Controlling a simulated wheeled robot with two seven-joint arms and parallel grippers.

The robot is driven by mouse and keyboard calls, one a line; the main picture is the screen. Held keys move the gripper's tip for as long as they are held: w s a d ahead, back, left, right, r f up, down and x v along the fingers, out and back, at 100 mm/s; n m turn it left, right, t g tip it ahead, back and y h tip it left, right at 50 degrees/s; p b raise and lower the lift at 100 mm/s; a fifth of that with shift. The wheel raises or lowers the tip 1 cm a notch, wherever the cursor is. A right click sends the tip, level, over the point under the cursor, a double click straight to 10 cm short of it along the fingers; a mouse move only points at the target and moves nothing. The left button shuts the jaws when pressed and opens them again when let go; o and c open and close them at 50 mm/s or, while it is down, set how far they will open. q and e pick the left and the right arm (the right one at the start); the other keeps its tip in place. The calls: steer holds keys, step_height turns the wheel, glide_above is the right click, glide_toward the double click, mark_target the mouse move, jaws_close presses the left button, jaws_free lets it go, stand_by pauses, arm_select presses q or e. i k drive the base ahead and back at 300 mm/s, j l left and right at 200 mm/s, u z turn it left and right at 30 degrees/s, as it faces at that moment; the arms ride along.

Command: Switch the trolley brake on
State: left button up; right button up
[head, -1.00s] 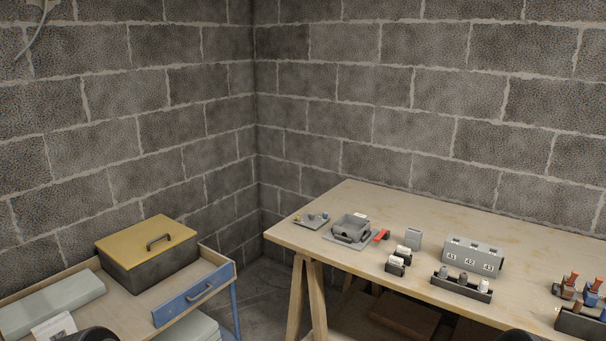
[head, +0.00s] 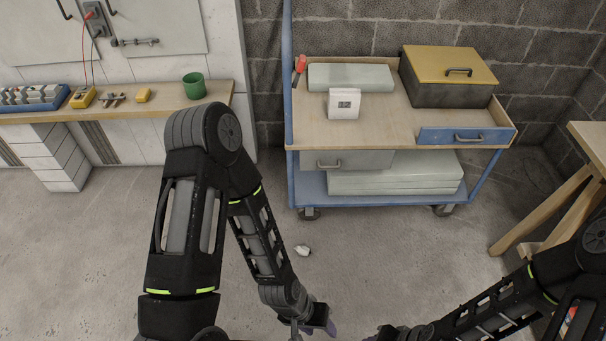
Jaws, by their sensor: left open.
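The trolley (head: 400,136) has a blue frame and a wooden top, and stands against the block wall. A lever with a red handle (head: 300,64) is at its left end, beside the blue post; I cannot tell its setting. The trolley's casters (head: 309,213) stand on the floor. My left gripper (head: 313,329) is open at the bottom of the view, well in front of the trolley and apart from it. My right gripper (head: 385,335) is at the bottom edge, mostly cut off, and its jaws are not clear.
On the trolley are a grey-green case (head: 350,76), a white box (head: 344,104) and a yellow-lidded box (head: 449,75). A small white object (head: 302,250) lies on the floor. A workbench (head: 160,100) is left, a trestle table (head: 592,140) right.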

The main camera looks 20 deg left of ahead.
mark_target(302, 62)
steer(key=i+l+u, duration=0.1)
steer(key=u, duration=0.85)
steer(key=i+l+u, duration=0.2)
steer(key=l, duration=0.25)
steer(key=i+l+u, duration=0.2)
steer(key=l, duration=0.25)
steer(key=l+u, duration=0.2)
steer(key=l, duration=0.25)
steer(key=i+l+u, duration=0.2)
steer(key=l, duration=0.8)
steer(key=k, duration=0.05)
